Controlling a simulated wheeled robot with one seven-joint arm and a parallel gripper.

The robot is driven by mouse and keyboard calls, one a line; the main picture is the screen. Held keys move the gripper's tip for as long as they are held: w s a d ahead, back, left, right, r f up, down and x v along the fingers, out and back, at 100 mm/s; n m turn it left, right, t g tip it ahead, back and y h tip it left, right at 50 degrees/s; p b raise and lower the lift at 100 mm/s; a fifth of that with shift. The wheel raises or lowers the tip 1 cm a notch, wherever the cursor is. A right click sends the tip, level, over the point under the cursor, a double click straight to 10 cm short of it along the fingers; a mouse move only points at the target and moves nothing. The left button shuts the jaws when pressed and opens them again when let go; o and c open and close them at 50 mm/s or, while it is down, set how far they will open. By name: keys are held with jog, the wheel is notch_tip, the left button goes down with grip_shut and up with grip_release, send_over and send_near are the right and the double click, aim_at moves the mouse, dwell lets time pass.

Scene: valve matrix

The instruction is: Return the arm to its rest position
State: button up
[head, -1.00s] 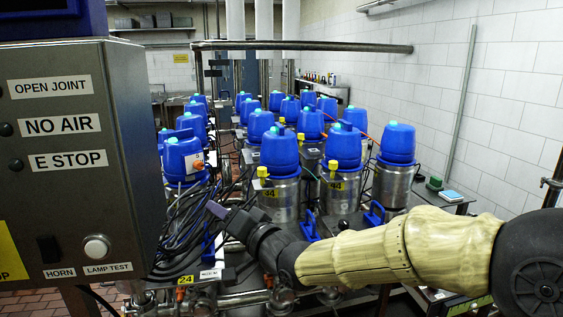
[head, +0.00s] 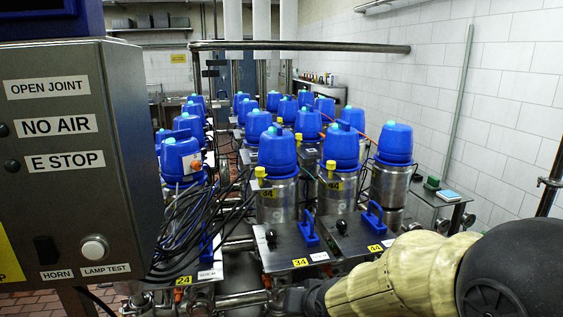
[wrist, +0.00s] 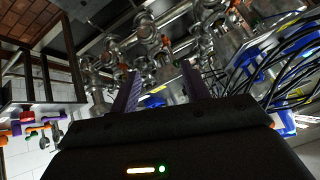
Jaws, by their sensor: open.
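Beyond the fingers are steel pipes and valve bodies (wrist: 150,40). In the head view, my arm crosses the lower right corner, with its pale ribbed cover and black joint in sight. The gripper itself is not seen in the head view.
Several blue-topped valves (head: 278,150) stand in rows on steel plates (head: 300,238). Black cables (head: 190,230) hang left of centre. A steel control box (head: 110,120) fills the left side. A white tiled wall (head: 490,110) is on the right.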

jog(key=s+d+f+g+h, duration=0.1)
jog(key=s+d+f+g, duration=0.1)
jog(key=s+d, duration=0.3)
jog(key=s+d+f+g+h, duration=0.2)
jog(key=s+d, duration=0.3)
jog(key=s, duration=0.3)
jog(key=shift+s+d+f+g, duration=0.35)
jog(key=shift+f+g, duration=0.35)
jog(key=shift+f, duration=0.2)
jog(key=shift+w, duration=0.1)
